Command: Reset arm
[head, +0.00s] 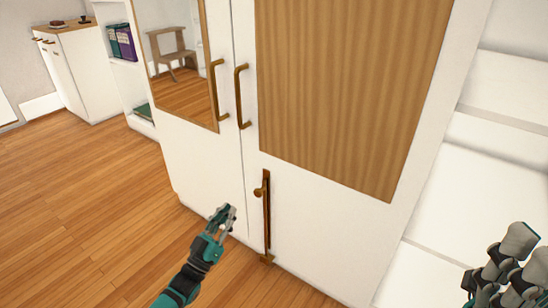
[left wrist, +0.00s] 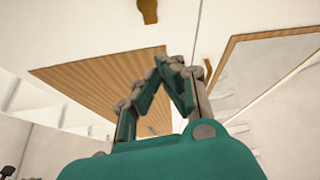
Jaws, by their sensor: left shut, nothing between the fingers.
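My left gripper (head: 229,212) is low in front of the white wardrobe (head: 330,215), its fingers shut and empty. In the left wrist view the fingertips (left wrist: 168,62) meet in a point. The gripper is left of a brown vertical bar with a knob (head: 266,215) at the wardrobe's lower front; I cannot tell whether they touch. Grey and teal parts of my right arm (head: 505,270) show at the lower right corner, cut off by the frame; its finger state is unclear.
The wardrobe has two brass handles (head: 240,97), a wood panel (head: 350,80) and a mirror (head: 180,60). Behind it stand a shelf with binders (head: 122,42) and a white cabinet (head: 85,70). Wooden floor (head: 80,200) is clear at the left.

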